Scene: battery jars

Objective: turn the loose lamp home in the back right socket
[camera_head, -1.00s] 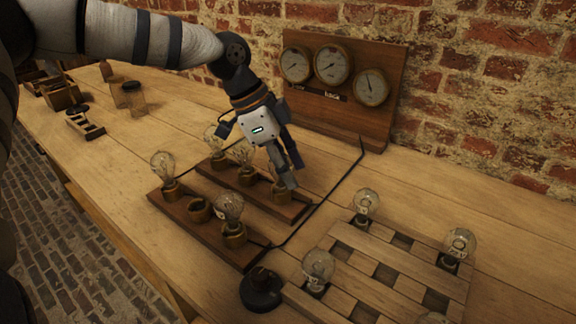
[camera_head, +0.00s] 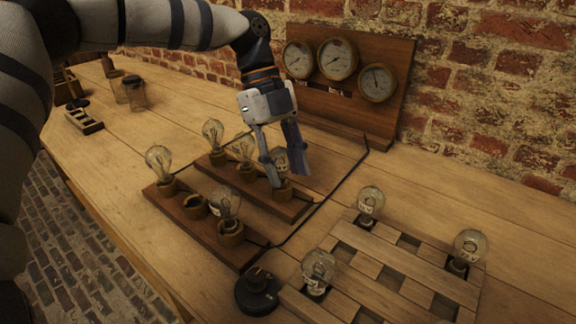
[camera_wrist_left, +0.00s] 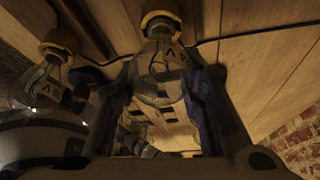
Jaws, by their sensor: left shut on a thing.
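The lamp in the back right socket, a clear glass bulb (camera_head: 280,159), stands in its brass socket (camera_head: 283,191) at the right end of the back wooden strip (camera_head: 262,202). My left gripper (camera_head: 288,173) comes down from above with one finger on each side of the bulb and is shut on it. In the left wrist view the bulb (camera_wrist_left: 158,82) lies between both fingers, its neck running into the yellow brass socket (camera_wrist_left: 160,22). Whether the lamp is fully seated is not clear. My right gripper is out of view.
Other lamps stand close by on the back strip (camera_head: 243,149) and the front strip (camera_head: 224,203); one front socket (camera_head: 195,206) is empty. A slatted rack (camera_head: 395,262) with several bulbs stands at right. A gauge board (camera_head: 345,90) stands behind. A black cable (camera_head: 335,190) crosses the table.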

